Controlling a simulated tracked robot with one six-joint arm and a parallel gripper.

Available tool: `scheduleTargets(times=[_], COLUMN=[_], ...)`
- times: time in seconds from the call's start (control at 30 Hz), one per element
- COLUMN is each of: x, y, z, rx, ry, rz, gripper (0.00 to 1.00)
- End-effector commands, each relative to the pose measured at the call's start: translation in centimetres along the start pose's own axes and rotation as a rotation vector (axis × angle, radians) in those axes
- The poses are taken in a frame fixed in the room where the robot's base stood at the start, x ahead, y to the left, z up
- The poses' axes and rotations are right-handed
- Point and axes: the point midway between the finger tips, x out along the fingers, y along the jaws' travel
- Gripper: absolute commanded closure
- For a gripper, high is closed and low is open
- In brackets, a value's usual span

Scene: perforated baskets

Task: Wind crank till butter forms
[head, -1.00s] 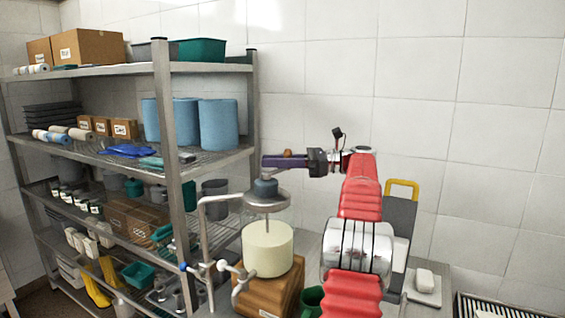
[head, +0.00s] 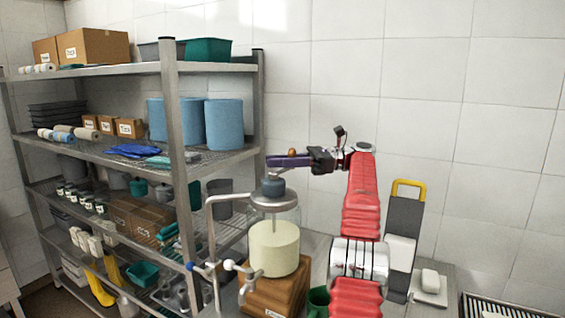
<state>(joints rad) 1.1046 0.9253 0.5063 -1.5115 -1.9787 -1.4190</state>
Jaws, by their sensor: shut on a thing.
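The glass churn jar (head: 289,217) stands on a wooden block (head: 274,293) and holds a pale yellow mass (head: 274,249). Its silver lid (head: 275,202) carries a dark grey hub (head: 272,187). A pale bent metal arm (head: 212,222) reaches up beside the jar to the lid. My gripper (head: 289,160), with purple fingers, is above and slightly right of the hub. It is shut on a small round brown knob (head: 291,152), which shows above the fingers. The crank's link from knob to hub is hidden or too small to make out.
A tall metal shelf rack (head: 170,110) with boxes, rolls and containers stands close on the left. A green cup (head: 317,300) is right of the wooden block. A grey board with a yellow handle (head: 408,186) and a white block (head: 430,280) are at the right.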

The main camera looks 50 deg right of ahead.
Motion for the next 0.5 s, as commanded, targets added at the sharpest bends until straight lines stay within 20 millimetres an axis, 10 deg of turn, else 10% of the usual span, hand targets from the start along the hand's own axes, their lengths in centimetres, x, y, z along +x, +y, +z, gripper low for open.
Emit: scheduleTargets(times=[0.5], x=[0.62], y=[-0.18], z=[0.35], rx=[-0.005], ry=[-0.003], rz=[0.015], gripper=[1.0])
